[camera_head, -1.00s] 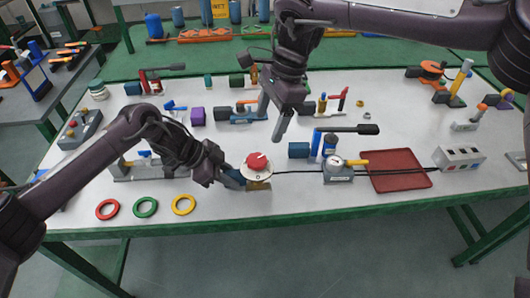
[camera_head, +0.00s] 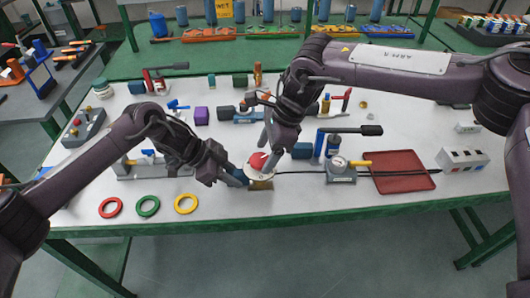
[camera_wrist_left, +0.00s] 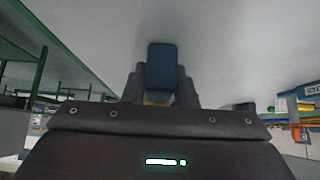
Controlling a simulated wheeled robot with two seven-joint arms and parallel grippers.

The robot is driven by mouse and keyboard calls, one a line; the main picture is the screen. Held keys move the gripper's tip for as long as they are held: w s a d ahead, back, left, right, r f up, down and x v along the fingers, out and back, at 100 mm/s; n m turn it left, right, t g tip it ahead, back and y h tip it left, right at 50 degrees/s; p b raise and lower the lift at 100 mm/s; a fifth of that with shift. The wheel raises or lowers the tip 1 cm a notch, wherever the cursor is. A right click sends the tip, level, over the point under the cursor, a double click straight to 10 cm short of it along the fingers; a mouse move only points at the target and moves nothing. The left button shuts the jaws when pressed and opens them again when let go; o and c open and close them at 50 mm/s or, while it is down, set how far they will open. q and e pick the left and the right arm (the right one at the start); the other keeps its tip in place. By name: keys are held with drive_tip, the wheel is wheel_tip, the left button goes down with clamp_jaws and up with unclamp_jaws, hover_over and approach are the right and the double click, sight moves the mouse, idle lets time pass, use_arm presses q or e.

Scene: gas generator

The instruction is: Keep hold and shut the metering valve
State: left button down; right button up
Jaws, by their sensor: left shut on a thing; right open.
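The metering valve has a red knob (camera_head: 259,161) on a white round dial (camera_head: 252,174) above a brass-coloured base (camera_head: 261,185), near the table's front edge. My left gripper (camera_head: 238,179) is shut on a blue block at the valve's left side. In the left wrist view this blue block (camera_wrist_left: 161,68) sits between the fingers, with a bit of yellow behind it. My right gripper (camera_head: 270,156) is open and reaches down at the red knob from the upper right. It hides part of the knob and dial, and I cannot tell whether the fingers touch the knob.
A black hose runs right from the valve to a gauge unit (camera_head: 338,170). A red tray (camera_head: 398,172) and a grey box with knobs (camera_head: 463,160) stand further right. Red (camera_head: 110,207), green (camera_head: 148,206) and yellow (camera_head: 185,204) rings lie at front left. Tools and blocks crowd behind.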

drive_tip(key=shift+a+f, duration=0.2)
drive_tip(key=shift+f, duration=0.25)
drive_tip(key=shift+c, duration=0.2)
drive_tip(key=c, duration=1)
drive_tip(key=shift+o, duration=0.2)
